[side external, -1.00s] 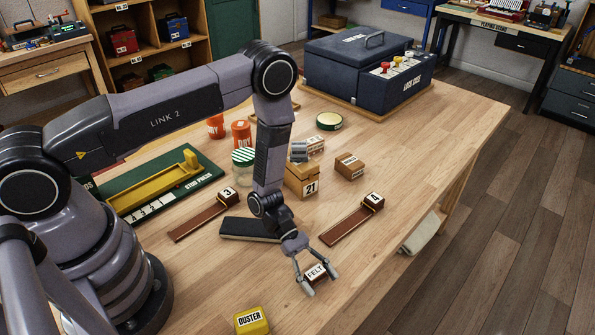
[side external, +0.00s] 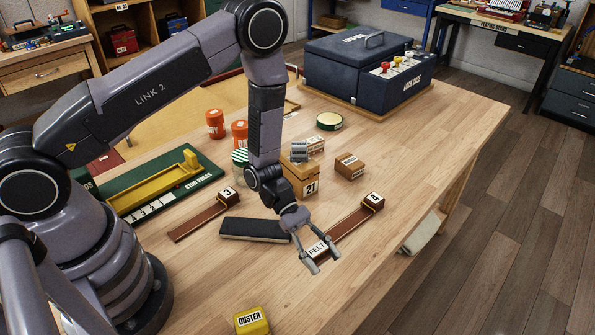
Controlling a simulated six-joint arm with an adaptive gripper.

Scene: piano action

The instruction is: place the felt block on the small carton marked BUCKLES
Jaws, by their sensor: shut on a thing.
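My gripper (side external: 322,261) is shut on the felt block (side external: 317,249), a small block with a white FELT label. It is above the table, in front of the long brown strip with block 4. A small brown carton (side external: 350,167) with a white label stands right of the wooden box marked 21; its print is too small to read for sure. Another small labelled carton (side external: 316,143) shows at the box's top, also unreadable. I cannot tell which one is marked BUCKLES. Both are behind my gripper, apart from it.
The wooden box marked 21 (side external: 303,186) has a small grey item (side external: 299,151) on it. A dark flat pad (side external: 252,230) lies left of my gripper. Strips 3 (side external: 203,219) and 4 (side external: 350,224), a yellow DUSTER block (side external: 251,321) and orange jars (side external: 215,123) stand around. The right side is clear.

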